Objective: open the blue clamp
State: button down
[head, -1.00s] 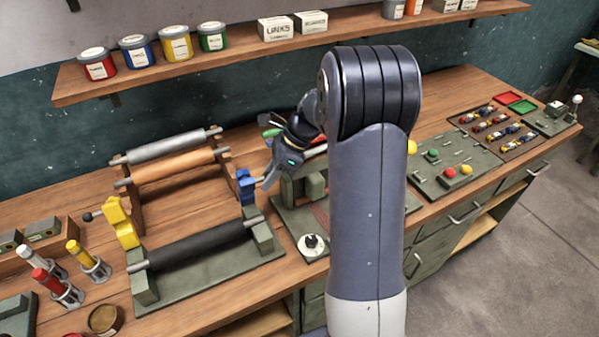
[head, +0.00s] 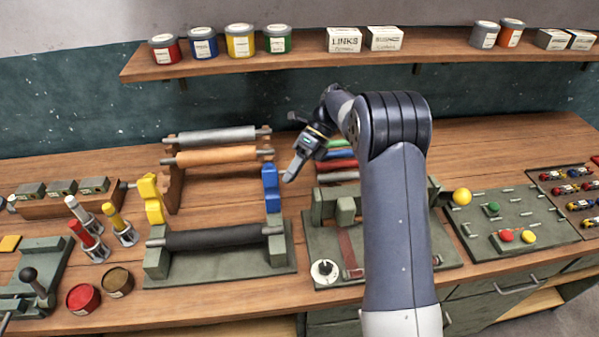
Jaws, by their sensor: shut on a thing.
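The blue clamp (head: 271,188) stands upright at the right end of the black roller (head: 210,238), on the roller stand. A matching yellow clamp (head: 151,198) stands at the roller's left end. My gripper (head: 288,179) reaches down from the upper right, with its pale fingertips at the right side of the blue clamp's upper part. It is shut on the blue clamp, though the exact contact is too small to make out. Whether the clamp is open cannot be told from this view.
Behind stand a grey roller (head: 217,135) and an orange roller (head: 215,155) on a wooden rack. A green press (head: 330,212) stands to the right, partly hidden by my arm. Ink tubes (head: 88,212) stand to the left. A shelf (head: 300,62) with cans runs above.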

dwell(0.3)
jog(key=c, duration=1.5)
grip_release()
jog(key=shift+w, duration=0.1)
jog(key=shift+b+v, duration=0.6)
jog(key=shift+v, duration=3.1)
jog(key=p+x, duration=0.1)
jog(key=x, duration=0.5)
jog(key=shift+s+a+f, duration=0.2)
jog(key=shift+a+f, duration=0.05)
jog(key=shift+s+a+f, duration=0.2)
jog(key=shift+f, duration=0.05)
